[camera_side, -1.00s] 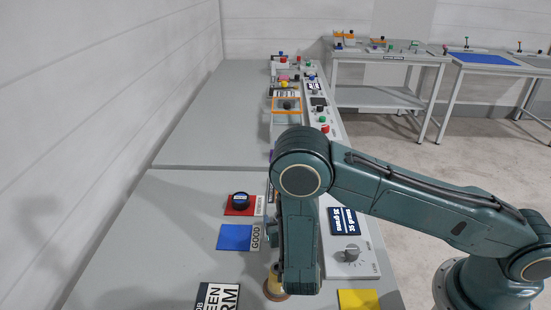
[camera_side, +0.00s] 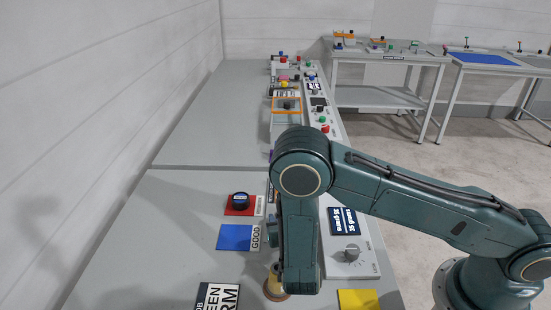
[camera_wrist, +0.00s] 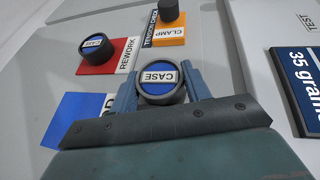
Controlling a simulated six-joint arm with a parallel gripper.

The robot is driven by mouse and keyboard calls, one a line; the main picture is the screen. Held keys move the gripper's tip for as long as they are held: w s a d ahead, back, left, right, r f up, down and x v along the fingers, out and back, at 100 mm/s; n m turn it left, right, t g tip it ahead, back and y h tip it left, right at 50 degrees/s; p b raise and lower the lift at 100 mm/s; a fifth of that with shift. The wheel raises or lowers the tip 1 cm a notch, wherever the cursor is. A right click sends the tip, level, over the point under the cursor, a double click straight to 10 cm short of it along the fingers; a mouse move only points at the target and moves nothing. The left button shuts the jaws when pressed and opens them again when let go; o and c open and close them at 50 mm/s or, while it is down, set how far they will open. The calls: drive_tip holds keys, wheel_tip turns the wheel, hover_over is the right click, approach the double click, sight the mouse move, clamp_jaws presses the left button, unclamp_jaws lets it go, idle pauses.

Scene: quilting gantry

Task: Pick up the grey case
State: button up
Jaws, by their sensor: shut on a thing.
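The grey case (camera_wrist: 158,95) is a short round piece with a dark grey rim and a blue top labelled CASE, in the middle of the wrist view. My gripper (camera_wrist: 159,78) is shut on it, with one blue-grey finger on each side. In the side view my forearm hides most of the gripper and the held case. I cannot tell whether the case is clear of the surface below.
Another dark round case (camera_wrist: 96,53) sits on the red REWORK pad (camera_wrist: 117,63). The blue GOOD pad (camera_side: 235,237) is empty. A "35 grams" sign (camera_side: 344,221) lies to the right.

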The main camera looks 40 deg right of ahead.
drive_tip(key=shift+r, duration=0.15)
wheel_tip(320, 180, up, 20)
idle(1.0)
drive_tip(key=shift+w+a, duration=0.1)
idle(0.6)
